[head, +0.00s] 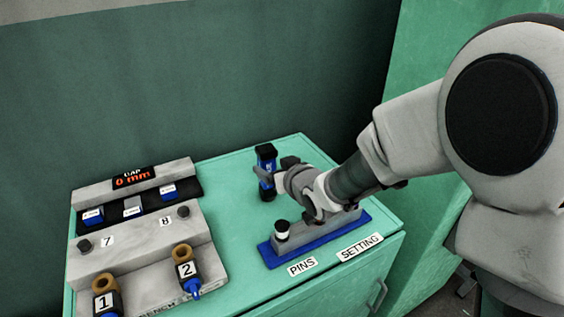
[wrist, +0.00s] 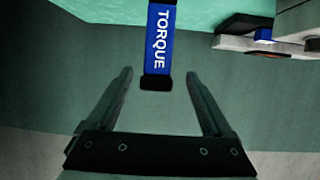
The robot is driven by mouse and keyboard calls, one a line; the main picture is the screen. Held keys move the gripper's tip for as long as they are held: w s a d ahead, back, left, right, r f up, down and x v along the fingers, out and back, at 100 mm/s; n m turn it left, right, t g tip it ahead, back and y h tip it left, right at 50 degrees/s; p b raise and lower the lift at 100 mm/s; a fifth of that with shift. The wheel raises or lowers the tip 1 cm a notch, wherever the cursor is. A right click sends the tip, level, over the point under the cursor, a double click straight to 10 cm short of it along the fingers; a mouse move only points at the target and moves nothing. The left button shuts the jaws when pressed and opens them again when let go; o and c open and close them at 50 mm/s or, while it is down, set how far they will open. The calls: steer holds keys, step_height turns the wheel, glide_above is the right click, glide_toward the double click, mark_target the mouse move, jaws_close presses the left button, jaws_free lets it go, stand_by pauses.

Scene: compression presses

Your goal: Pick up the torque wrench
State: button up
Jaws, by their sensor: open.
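The torque wrench (head: 266,154) is a blue tool with black ends, standing on the green bench top near its back edge. In the wrist view the torque wrench (wrist: 158,48) shows a blue body lettered TORQUE and a black end. My gripper (wrist: 158,76) is open, with one finger on each side of the black end as seen there, and a visible gap to both. In the head view my gripper (head: 271,177) is at the wrench, its wrist partly covering the view. I cannot tell whether a finger touches it.
A blue-based pin holder (head: 265,255) labelled PINS and SETTING lies below my wrist. A grey press fixture (head: 140,235) with a 0 mm gap display and numbered tools stands at the left. Bare green bench (head: 230,215) lies between them. A dark wall rises behind.

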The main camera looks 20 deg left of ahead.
mark_target(270, 162)
steer(key=shift+x, duration=3.25)
steer(key=shift+w+d+f, duration=0.1)
steer(key=shift+d, duration=0.05)
steer(key=shift+c, duration=0.2)
jaws_close()
steer(key=shift+r, duration=0.25)
